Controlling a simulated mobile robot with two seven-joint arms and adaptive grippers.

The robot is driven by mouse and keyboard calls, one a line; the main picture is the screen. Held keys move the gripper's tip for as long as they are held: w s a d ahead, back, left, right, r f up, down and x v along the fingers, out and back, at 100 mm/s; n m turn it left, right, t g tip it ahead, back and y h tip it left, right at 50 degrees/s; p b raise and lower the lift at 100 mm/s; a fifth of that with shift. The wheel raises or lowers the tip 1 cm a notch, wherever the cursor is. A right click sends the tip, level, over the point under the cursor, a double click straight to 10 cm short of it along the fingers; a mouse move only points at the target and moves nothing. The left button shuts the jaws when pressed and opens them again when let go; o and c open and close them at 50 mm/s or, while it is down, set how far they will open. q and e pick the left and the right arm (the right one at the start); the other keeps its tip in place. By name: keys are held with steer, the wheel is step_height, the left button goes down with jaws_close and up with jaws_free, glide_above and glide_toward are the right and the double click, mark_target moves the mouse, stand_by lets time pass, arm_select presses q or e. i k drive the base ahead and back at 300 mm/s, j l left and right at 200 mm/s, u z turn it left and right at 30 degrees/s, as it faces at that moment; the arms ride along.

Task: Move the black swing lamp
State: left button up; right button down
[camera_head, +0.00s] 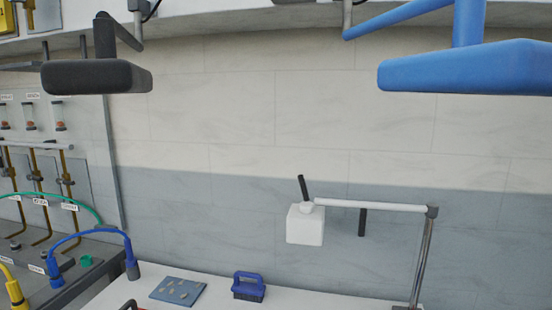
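The black swing lamp (97,76) hangs from above at the upper left. It has a flat, wide black head on a short upright post, and a black arm slants from the post to a grey mount at the top edge. The ceiling end of the mount is partly cut off by the frame. A similar blue lamp (465,68) hangs at the upper right, its blue arm reaching up to the top edge. Neither of my grippers shows in this view, and nothing touches the black lamp.
A white lamp (306,226) on a jointed stand rises from the white table (215,296). A blue brush (248,287) and a blue-grey board (178,291) lie there. A panel with pipes and hoses (60,180) stands left. The space between the hanging lamps is clear.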

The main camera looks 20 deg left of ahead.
mark_target(106, 74)
steer(key=j+u, duration=0.3)
steer(key=j, duration=0.35)
steer(key=i+j+u, duration=0.1)
steer(key=j+u, duration=0.15)
steer(key=j, duration=0.4)
